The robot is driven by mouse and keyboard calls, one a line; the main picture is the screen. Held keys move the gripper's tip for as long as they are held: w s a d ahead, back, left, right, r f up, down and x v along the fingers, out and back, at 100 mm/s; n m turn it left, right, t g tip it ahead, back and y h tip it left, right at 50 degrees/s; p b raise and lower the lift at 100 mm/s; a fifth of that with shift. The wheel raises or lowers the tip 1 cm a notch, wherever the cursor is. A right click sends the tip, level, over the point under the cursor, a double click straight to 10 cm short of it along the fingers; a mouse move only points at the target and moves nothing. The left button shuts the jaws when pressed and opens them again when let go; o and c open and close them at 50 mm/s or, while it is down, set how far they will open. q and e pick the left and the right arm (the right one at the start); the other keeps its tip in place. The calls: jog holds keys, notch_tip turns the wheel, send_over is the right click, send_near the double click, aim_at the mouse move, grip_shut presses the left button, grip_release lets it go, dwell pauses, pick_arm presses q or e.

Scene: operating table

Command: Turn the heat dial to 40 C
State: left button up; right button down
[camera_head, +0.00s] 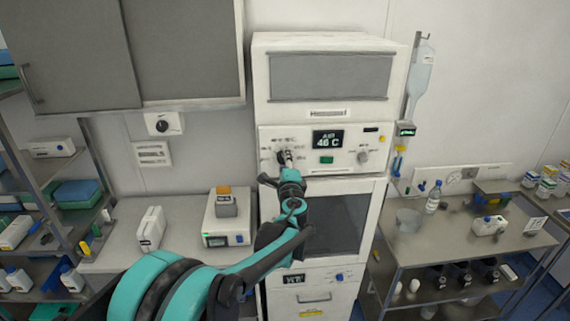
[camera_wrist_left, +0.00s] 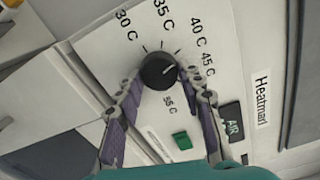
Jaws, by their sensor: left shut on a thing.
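The heat dial (camera_wrist_left: 158,70) is a round black knob on the front of a white cabinet. Temperature marks from 30 C to 45 C and beyond surround it in the left wrist view. Its pale pointer line is aimed up and right, toward the 40 C–45 C side. My left gripper (camera_head: 286,158) has its fingers on either side of the dial, shut on it; it largely hides the dial in the head view. The cabinet's display (camera_head: 327,140) shows AIR and seems to read 46 C. My right gripper is not in view.
A green button (camera_head: 326,160) and a second knob (camera_head: 363,157) are to the right of the dial. Below is a dark-windowed door (camera_head: 335,215). A counter with a device (camera_head: 228,222) is at left; a steel cart (camera_head: 465,243) with bottles is at right.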

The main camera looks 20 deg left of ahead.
pick_arm(q)
jog(key=shift+n, duration=0.3)
jog(key=o, duration=1.2)
jog(key=shift+c, duration=0.2)
jog(key=v, duration=1.2)
